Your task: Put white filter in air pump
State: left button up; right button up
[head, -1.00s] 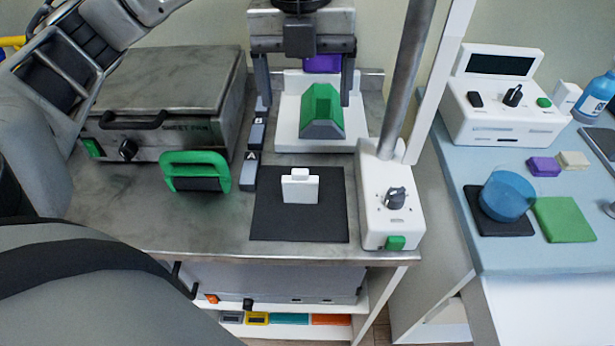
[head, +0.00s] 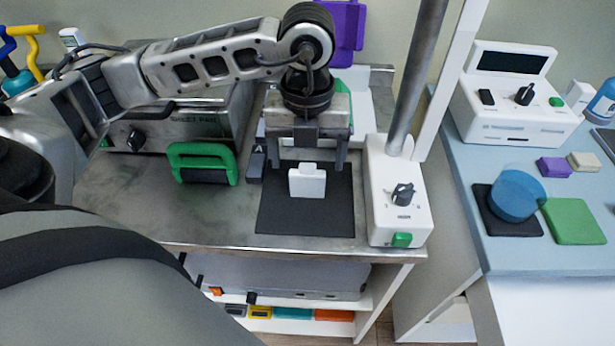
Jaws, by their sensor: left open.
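The white filter (head: 307,183), a small white block with a narrower top tab, stands on a black mat (head: 305,222) on the metal bench. My left gripper (head: 307,160) is open and empty, pointing down. Its two fingers are apart, just behind the filter's top in the picture; I cannot tell their exact height. No thing is clearly marked as the air pump. A white unit with a knob and green button (head: 397,205) stands right of the mat. A white device with a dark display (head: 507,105) stands on the right table. My right gripper is not in view.
A green-handled tool (head: 203,162) lies left of the mat, before a metal press (head: 170,120). A blue round container (head: 516,198) and green pad (head: 573,221) lie on the right table. The bench's front left is clear.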

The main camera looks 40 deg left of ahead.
pick_arm(q)
notch_tip(320, 180, down, 2)
jog(key=shift+f, duration=0.1)
jog(key=c, duration=1.1)
jog(key=shift+o, duration=0.2)
